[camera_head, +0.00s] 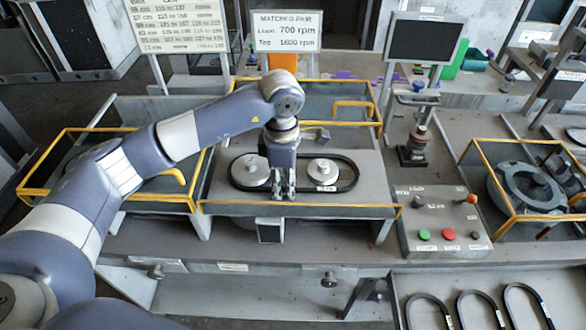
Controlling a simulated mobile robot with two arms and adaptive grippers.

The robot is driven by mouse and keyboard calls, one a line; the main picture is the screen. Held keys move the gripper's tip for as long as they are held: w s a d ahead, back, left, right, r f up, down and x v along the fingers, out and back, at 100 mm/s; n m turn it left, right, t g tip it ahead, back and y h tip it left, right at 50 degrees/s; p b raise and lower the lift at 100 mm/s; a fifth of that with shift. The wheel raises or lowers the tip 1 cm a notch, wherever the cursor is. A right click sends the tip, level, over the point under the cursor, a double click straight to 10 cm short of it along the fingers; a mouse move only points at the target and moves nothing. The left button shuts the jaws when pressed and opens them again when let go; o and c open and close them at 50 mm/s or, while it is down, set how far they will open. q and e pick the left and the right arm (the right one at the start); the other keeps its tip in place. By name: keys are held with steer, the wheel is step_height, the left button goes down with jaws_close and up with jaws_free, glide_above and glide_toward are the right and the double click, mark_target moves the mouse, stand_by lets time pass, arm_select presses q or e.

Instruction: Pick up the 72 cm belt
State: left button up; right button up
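A black belt (345,165) runs as a long loop around two pale round pulleys, the left pulley (249,170) and the right pulley (323,171), on the grey plate. My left gripper (284,197) points down between the pulleys, over the belt's front run, and hides part of it. Its fingers are close together; I cannot tell whether they grip the belt. Several loose black belts lie in a tray (397,305) at the lower right, among them a left one (408,312), a middle one (461,312) and a right one (506,308). Their lengths are unreadable. My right gripper is not in view.
Yellow rails (300,206) frame the pulley plate. A control box (440,222) with green and red buttons stands right of it. A sign (287,31) reads "MATCHED PAIR", 700 rpm and 1600 rpm. A dark monitor (424,40) stands behind. A railed round housing (530,187) is at right.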

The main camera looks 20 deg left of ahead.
arm_select(q)
steer(key=shift+c, duration=0.6)
jaws_close()
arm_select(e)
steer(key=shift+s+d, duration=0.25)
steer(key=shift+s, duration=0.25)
